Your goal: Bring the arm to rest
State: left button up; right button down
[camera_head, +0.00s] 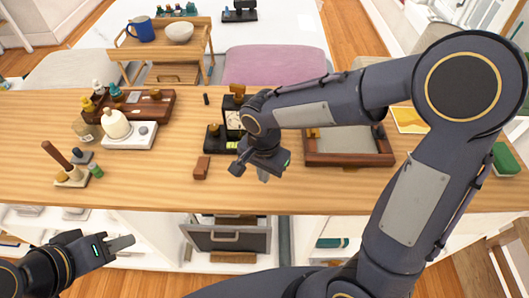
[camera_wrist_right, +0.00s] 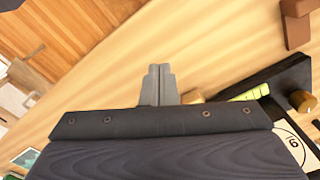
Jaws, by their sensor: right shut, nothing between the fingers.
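My right arm (camera_head: 415,205) is dark blue-grey and reaches from the lower right up and across the wooden table. Its gripper (camera_head: 263,177) is above the middle of the table, near the front side. In the right wrist view the gripper (camera_wrist_right: 158,70) has its fingers together with nothing between them. My left gripper (camera_head: 132,241) is at the lower left, in front of the table edge, with no object seen at its fingers. Whether its fingers are together cannot be made out.
A black stand with a clock face (camera_head: 233,118) is close beside the right gripper. A brown block (camera_head: 201,168) lies to its left. A wooden tray (camera_head: 349,159) is to its right, partly behind the arm. A white device (camera_head: 130,142) stands at the left. The front table strip is mostly bare.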

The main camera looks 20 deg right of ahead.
jog(key=shift+s+r, duration=0.15)
jog(key=shift+r, duration=0.2)
dwell(0.3)
jog(key=s+d+r+n+t+y, duration=0.3)
jog(key=s+d+r+n+t, duration=0.2)
jog(key=s, duration=0.8)
jog(key=d+r+n, duration=0.2)
jog(key=d+r, duration=0.2)
jog(key=d, duration=0.1)
jog(key=shift+s+n+t+y, duration=0.25)
jog(key=shift+n+t+y, duration=0.05)
jog(key=shift+y, duration=0.1)
